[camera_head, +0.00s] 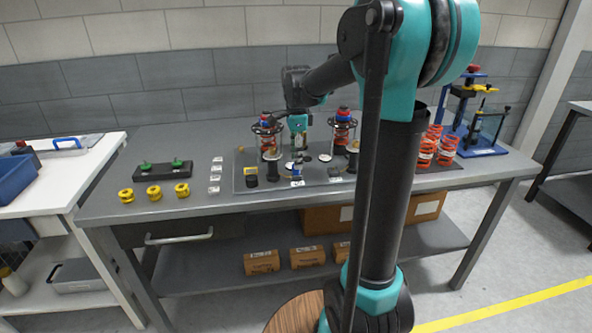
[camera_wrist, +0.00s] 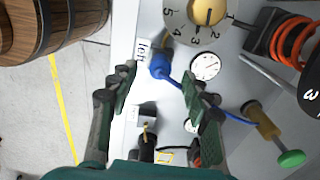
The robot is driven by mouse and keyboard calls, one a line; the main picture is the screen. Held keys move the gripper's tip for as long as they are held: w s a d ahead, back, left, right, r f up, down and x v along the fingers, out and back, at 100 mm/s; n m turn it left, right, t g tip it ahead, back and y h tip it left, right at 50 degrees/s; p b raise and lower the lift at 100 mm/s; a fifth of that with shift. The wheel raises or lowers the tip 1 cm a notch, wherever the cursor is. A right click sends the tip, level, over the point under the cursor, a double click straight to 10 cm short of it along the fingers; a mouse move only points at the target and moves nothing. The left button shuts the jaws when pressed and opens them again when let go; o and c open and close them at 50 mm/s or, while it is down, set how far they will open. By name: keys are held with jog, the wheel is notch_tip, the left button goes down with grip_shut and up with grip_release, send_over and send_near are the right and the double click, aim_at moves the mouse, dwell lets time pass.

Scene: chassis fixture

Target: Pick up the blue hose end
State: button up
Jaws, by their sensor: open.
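The blue hose end (camera_wrist: 160,66) is a rounded blue piece on the grey plate (camera_wrist: 125,25), beside a white label reading "left" (camera_wrist: 141,50). A thin blue hose (camera_wrist: 235,118) runs from it to the lower right, passing behind my right finger. My gripper (camera_wrist: 160,82) is open and empty. In the wrist view the hose end shows between and just beyond the two dark green fingertips; I cannot tell how far below them it is. In the head view my gripper (camera_head: 298,145) is above the middle of the plate (camera_head: 245,184), with a small blue piece (camera_head: 296,171) nearer the front edge.
A round gauge (camera_wrist: 205,67), a numbered dial (camera_wrist: 200,30), a brass fitting with a green knob (camera_wrist: 290,158) and an orange coil (camera_wrist: 290,40) lie around the hose. Two spring struts (camera_head: 268,135) (camera_head: 342,130) flank my gripper. Yellow rings (camera_head: 153,192) sit at left.

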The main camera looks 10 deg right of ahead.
jog(key=shift+f, duration=1.7)
grip_shut()
